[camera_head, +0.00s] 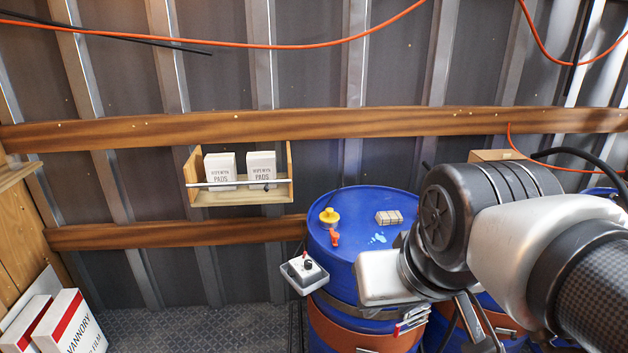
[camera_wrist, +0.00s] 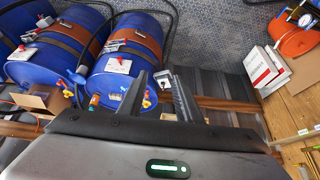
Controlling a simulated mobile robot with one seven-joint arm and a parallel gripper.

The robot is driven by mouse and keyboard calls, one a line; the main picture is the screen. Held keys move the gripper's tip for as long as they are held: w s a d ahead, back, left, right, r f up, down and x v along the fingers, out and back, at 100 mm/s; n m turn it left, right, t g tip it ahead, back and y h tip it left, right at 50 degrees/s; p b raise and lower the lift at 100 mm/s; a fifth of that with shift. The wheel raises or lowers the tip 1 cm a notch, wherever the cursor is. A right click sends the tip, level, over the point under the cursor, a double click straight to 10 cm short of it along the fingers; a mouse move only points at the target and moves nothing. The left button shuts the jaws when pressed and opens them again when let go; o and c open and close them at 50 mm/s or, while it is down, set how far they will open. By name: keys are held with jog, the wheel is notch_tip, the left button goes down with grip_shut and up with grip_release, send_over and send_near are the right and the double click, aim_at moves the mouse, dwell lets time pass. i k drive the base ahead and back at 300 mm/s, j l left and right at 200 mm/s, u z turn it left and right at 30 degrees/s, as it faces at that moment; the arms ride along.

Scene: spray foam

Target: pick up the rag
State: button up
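A small folded beige cloth with a grid of darker lines, which looks like the rag (camera_head: 389,217), lies on top of the blue drum (camera_head: 345,222) in the head view. In the head view my arm comes in from the right, in front of the drum, and the fingers cannot be made out.
A shelf with white boxes (camera_head: 220,169) hangs on the wall behind.

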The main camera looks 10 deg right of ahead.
aim_at(382, 218)
jog(key=i+l+u, duration=0.1)
jog(key=i+l, duration=0.2)
jog(key=i+l+u, duration=0.1)
jog(key=i+l, duration=0.15)
jog(key=l, duration=0.25)
jog(key=i+l+u, duration=0.1)
jog(key=i+l, duration=0.15)
jog(key=l, duration=0.15)
jog(key=i+l+u, duration=0.1)
jog(key=i+l, duration=0.15)
jog(key=l, duration=0.2)
